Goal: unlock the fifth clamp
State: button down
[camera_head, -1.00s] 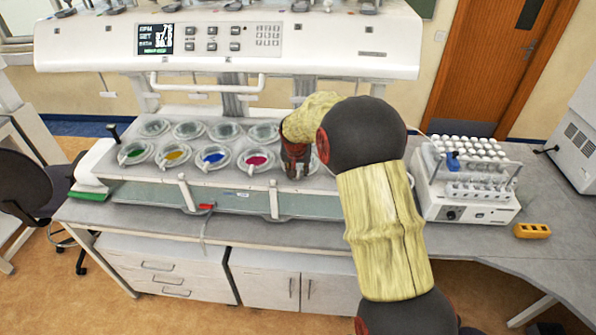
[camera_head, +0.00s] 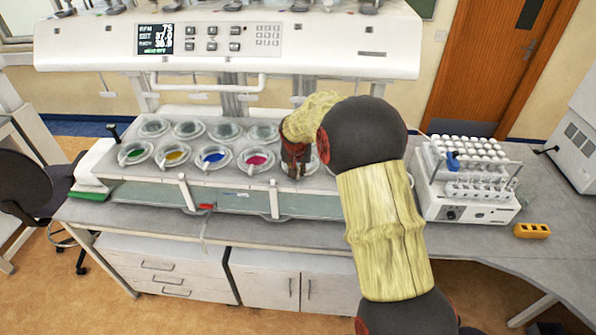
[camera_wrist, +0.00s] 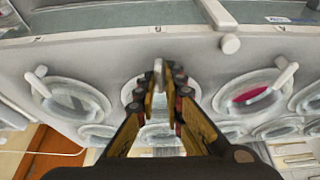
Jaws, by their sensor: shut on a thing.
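The fifth clamp (camera_wrist: 158,70) is a small pale lever at the rim of the fifth vessel (camera_wrist: 160,133), right of the magenta one in the head view. My gripper (camera_wrist: 163,82) is shut on this lever in the wrist view, with a dark-tipped finger on each side. In the head view my gripper (camera_head: 297,172) points down over the fifth vessel, and hides the clamp and most of the vessel. The magenta vessel (camera_head: 257,160) with its white clamp is just left of it. How far the fifth lever is turned cannot be told.
Vessels with blue (camera_head: 213,157), yellow (camera_head: 173,155) and green (camera_head: 134,154) contents stand further left, with a second row behind. The machine's white head (camera_head: 340,50) overhangs them.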

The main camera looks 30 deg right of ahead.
jog(key=shift+n+t+y+p, duration=0.3)
jog(key=shift+n+p, duration=0.15)
jog(key=shift+n, duration=0.55)
jog(key=shift+n+y+b, duration=0.3)
jog(key=shift+n+y, duration=0.2)
jog(key=shift+n, duration=0.7)
jog(key=n+y+b, duration=0.1)
jog(key=n+b, duration=0.1)
jog(key=shift+f+n+b, duration=0.15)
jog(key=shift+n+b, duration=0.15)
jog(key=shift+b, duration=0.05)
jog(key=n+y+b, duration=0.1)
jog(key=n+b, duration=0.2)
jog(key=b, duration=0.1)
jog(key=shift+n, duration=0.4)
jog(key=n+y+b, duration=0.1)
jog(key=n+b, duration=0.1)
jog(key=n, duration=0.1)
jog(key=shift+n+y, duration=0.3)
jog(key=shift+a+r+n+g+y+b, duration=0.1)
jog(key=shift+n+g+y+b, duration=0.25)
jog(key=shift+n, duration=0.55)
jog(key=shift+r+n+g+y, duration=0.15)
jog(key=shift+n+g, duration=0.3)
jog(key=shift+n, duration=0.45)
